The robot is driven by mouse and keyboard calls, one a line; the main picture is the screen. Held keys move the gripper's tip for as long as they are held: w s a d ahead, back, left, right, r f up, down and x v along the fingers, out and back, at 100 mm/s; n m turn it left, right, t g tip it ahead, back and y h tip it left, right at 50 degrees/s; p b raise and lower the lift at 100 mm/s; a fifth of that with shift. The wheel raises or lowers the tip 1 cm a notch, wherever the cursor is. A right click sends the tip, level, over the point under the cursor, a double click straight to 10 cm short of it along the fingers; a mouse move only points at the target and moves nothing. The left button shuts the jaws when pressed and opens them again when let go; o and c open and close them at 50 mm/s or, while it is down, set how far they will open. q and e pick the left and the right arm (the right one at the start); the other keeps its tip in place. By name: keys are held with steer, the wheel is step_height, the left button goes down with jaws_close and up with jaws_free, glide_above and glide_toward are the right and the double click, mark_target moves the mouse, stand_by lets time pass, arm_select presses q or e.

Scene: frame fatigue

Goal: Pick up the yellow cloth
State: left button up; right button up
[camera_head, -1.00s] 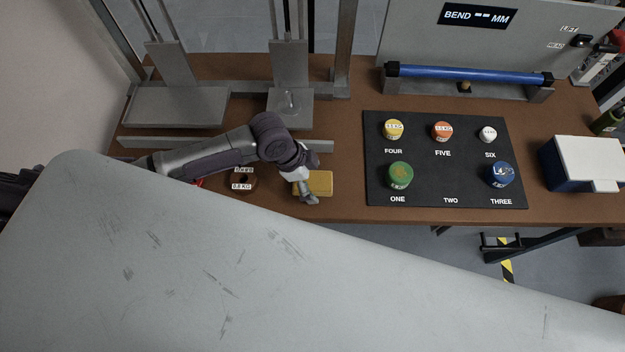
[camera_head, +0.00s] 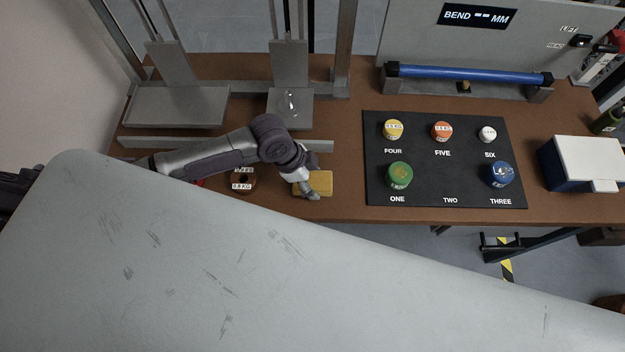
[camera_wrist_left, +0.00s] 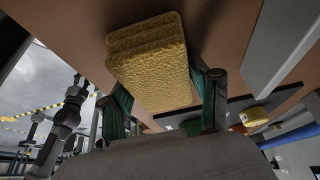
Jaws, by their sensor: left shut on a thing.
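The yellow cloth (camera_head: 319,181) is a thick folded block near the front edge of the brown bench, left of the black mat. Whether the cloth is clear of the bench is hard to tell. My right gripper is not in view.
A brown weight (camera_head: 242,181) stands left of the cloth. The black mat (camera_head: 450,155) at right holds several coloured weights. A metal fixture (camera_head: 290,105) stands behind the arm. A blue and white box (camera_head: 583,165) is at far right. A large grey surface (camera_head: 230,270) fills the foreground.

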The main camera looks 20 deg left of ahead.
mark_target(322, 181)
arm_select(q)
steer(key=shift+c, duration=0.7)
steer(key=shift+r, duration=0.1)
steer(key=shift+r, duration=0.3)
steer(key=r, duration=0.2)
steer(key=r+b, duration=0.1)
steer(key=r, duration=0.1)
steer(key=shift+s+d, duration=0.1)
steer(key=shift+d, duration=0.15)
steer(key=s+d+r, duration=0.6)
steer(key=d, duration=0.3)
steer(key=shift+s+r+b, duration=0.35)
steer(key=shift+s, duration=0.05)
